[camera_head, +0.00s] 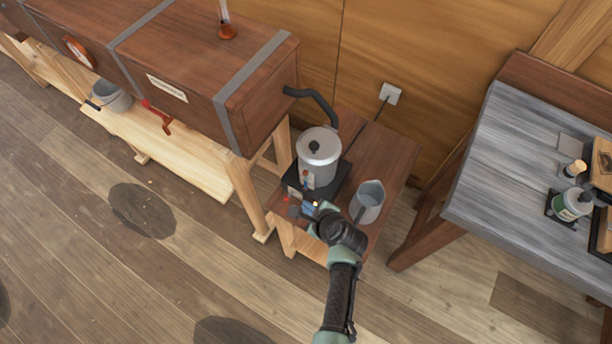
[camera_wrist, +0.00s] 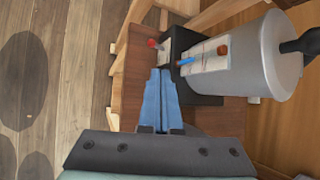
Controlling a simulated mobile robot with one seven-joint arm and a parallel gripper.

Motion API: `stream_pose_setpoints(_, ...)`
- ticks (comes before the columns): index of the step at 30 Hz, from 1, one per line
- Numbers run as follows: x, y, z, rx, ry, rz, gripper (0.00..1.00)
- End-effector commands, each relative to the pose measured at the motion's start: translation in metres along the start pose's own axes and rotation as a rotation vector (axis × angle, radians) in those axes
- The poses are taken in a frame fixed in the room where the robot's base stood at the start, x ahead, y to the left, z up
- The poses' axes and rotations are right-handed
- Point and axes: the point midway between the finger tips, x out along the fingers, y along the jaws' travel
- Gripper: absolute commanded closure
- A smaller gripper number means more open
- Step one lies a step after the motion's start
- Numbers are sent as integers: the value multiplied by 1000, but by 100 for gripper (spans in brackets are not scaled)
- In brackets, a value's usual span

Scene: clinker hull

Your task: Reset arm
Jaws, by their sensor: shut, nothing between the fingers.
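My gripper (camera_head: 308,207) reaches over the front of a small wooden side table (camera_head: 391,150). In the wrist view its two blue fingers (camera_wrist: 160,95) are together, with nothing between them. Just beyond the fingertips is a black hot-plate base (camera_wrist: 180,42) with a red knob (camera_wrist: 153,43). A pale panel with a blue piece and a brown knob shows on the pot in the wrist view (camera_wrist: 210,55). I cannot tell whether the fingers touch the base.
A grey jug (camera_head: 369,200) stands on the side table, right of my arm. A long wooden steam box (camera_head: 190,60) on trestles is at left, joined to a black hose (camera_head: 318,101). A grey workbench (camera_head: 520,160) with bottles is at right. Open floor lies in front.

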Motion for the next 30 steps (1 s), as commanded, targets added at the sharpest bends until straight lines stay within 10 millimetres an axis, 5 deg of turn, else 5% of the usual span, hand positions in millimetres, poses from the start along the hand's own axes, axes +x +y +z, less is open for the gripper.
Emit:
stream_pose_setpoints(9, -2, -6, 4, -24, -2, -8, 100)
stream_pose_setpoints(11, -6, -19, 14, -94, -6, -27, 100)
stream_pose_setpoints(16, -39, -90, 74, -512, -3, -145, 100)
stream_pose_setpoints(23, -132, -187, 184, -1218, 127, -383, 100)
stream_pose_setpoints(30, -274, -242, 288, -1836, 460, -647, 100)
